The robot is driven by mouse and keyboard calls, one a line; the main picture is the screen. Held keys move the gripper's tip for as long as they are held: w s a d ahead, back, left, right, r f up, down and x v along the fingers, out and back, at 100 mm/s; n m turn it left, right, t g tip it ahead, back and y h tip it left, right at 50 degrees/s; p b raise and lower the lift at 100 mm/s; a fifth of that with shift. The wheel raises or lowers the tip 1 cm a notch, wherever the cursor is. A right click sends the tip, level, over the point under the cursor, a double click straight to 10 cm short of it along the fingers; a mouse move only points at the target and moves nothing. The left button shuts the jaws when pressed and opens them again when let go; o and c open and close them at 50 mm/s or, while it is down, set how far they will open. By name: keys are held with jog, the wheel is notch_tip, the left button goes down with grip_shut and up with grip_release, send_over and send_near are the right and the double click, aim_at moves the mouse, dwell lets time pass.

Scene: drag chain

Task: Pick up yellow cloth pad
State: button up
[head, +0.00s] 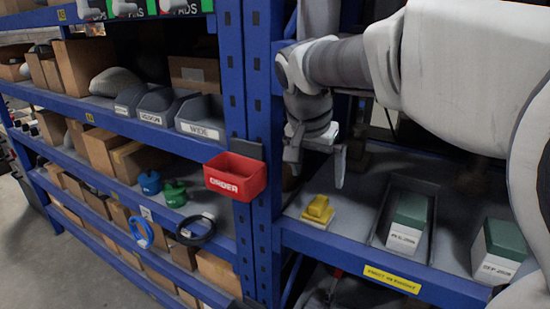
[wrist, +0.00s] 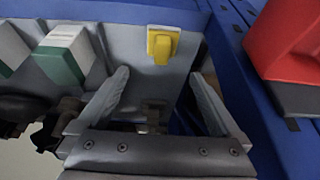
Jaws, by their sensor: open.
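The yellow cloth pad (head: 318,208) lies on a pale base on the grey shelf, near the blue upright, in the head view. It also shows in the wrist view (wrist: 162,45), near the shelf's blue front edge and beyond my fingertips. My gripper (head: 317,165) hangs above and behind the pad in the head view, fingers pointing down. In the wrist view my gripper (wrist: 160,78) has its two fingers wide apart with nothing between them. The pad lies ahead of the gap and is not touched.
A green-and-white box (head: 408,224) stands in a grey tray right of the pad, with another such box (head: 498,250) farther right. A red bin (head: 235,176) hangs on the blue upright (head: 262,120) at the left. A yellow label (head: 392,279) is on the shelf edge.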

aim_at(319, 202)
jog(key=x, duration=1.2)
jog(key=shift+w+a+p, duration=0.15)
jog(key=shift+w+p, duration=0.05)
jog(key=shift+p, duration=0.15)
jog(key=shift+c, duration=0.2)
jog(key=c, duration=1.3)
jog(key=shift+o, duration=0.2)
jog(key=shift+r, duration=0.15)
